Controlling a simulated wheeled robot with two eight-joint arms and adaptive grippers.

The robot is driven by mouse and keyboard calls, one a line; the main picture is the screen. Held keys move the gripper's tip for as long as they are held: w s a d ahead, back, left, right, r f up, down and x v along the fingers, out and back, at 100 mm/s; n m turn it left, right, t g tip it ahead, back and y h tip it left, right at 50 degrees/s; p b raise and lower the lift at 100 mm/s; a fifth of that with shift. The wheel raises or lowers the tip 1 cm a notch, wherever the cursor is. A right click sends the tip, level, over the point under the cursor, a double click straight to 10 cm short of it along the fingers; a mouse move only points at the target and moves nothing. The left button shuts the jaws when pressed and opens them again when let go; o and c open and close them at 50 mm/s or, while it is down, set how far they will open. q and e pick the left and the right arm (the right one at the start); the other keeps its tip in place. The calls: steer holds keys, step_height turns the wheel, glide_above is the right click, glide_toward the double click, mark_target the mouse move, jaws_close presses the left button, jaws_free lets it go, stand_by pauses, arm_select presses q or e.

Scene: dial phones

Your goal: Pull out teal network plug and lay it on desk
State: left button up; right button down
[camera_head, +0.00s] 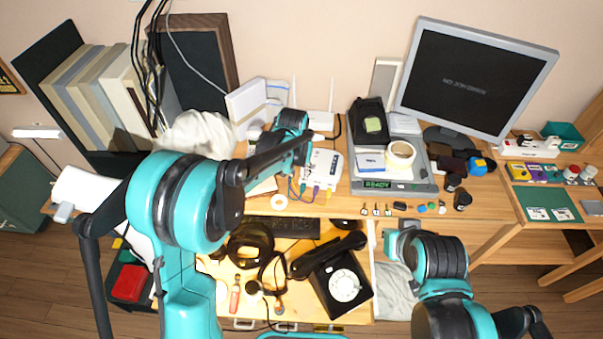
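A white network box (324,168) stands on the desk (345,207) near the middle. Several small coloured plugs and cables sit along its front edge, too small to separate well. A teal-green one (304,184) seems to be at the left end, beside purple and yellow ones. My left arm reaches in from the left, and my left gripper (303,153) is at the box's left rear side, above and close to it. Its fingers are small and partly hidden by its arm. My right gripper (392,238) is low, in front of the desk edge; its fingers are unclear.
A black dial phone (340,278) and headphones (249,243) lie on the lower front surface, with a keyboard (283,227) behind. A grey tray (410,181) holding tape stands right of the box. A monitor (474,79) is at back right. Bare desk shows before the box.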

mark_target(303, 186)
arm_select(q)
steer(key=b+x, duration=0.2)
steer(key=x, duration=0.1)
steer(key=b+x, duration=0.2)
steer(key=x, duration=0.2)
steer(key=b+x, duration=0.2)
steer(key=x, duration=0.1)
steer(key=shift+w+d+f, duration=0.15)
steer(key=shift+d+f, duration=0.2)
steer(key=shift+r, duration=0.1)
jaws_close()
steer(key=shift+s, duration=0.25)
steer(key=shift+s+a, duration=0.2)
steer(key=shift+s, duration=0.75)
